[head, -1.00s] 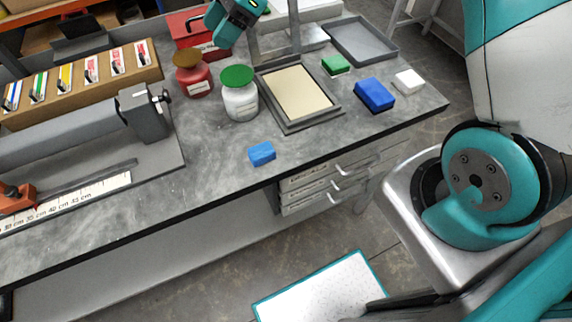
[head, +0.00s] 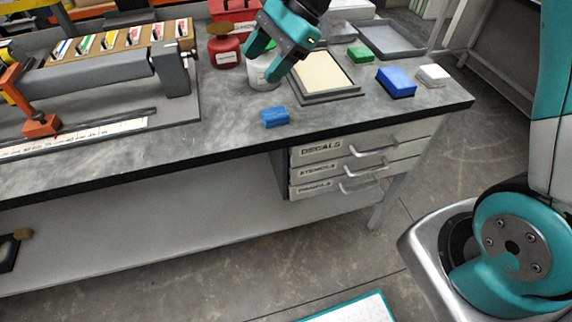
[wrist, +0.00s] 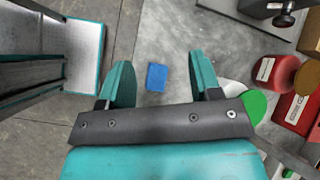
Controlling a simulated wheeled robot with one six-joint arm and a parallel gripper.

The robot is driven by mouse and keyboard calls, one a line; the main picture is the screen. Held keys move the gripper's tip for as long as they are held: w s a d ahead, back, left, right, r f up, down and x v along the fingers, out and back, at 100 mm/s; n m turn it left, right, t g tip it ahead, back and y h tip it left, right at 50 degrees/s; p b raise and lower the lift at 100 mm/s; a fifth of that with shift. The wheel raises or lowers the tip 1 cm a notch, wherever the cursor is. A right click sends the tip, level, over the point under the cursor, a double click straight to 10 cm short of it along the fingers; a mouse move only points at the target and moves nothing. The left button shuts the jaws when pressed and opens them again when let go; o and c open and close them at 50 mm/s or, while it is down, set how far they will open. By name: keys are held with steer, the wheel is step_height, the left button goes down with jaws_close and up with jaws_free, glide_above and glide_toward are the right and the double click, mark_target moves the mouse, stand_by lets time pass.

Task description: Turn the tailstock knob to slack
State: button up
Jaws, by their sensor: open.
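The tailstock (head: 174,72) is a grey upright block at the right end of the long jig on the bench. Its small dark knob sits on the block's right side in the head view, too small to read its setting. In the wrist view a black knob (wrist: 285,19) shows at the top right corner, beyond the fingers. My gripper (head: 262,67) is open and empty, pointing down above the bench, right of the tailstock and in front of the white jar (head: 262,80). It is clear of the knob.
A red jar (head: 225,54) stands between the tailstock and my gripper. A blue block (head: 275,117) lies near the bench front, also between the fingers in the wrist view (wrist: 157,77). A framed panel (head: 320,72) lies right. The bench in front of the tailstock is clear.

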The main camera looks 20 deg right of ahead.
steer(key=s+f+n+h+b, duration=0.1)
steer(key=s+f+n+b, duration=0.7)
steer(key=f+b, duration=0.3)
steer(key=s+b, duration=0.1)
steer(key=b, duration=0.2)
steer(key=shift+s+f+h, duration=0.3)
steer(key=shift+f+h, duration=0.05)
steer(key=shift+h, duration=0.05)
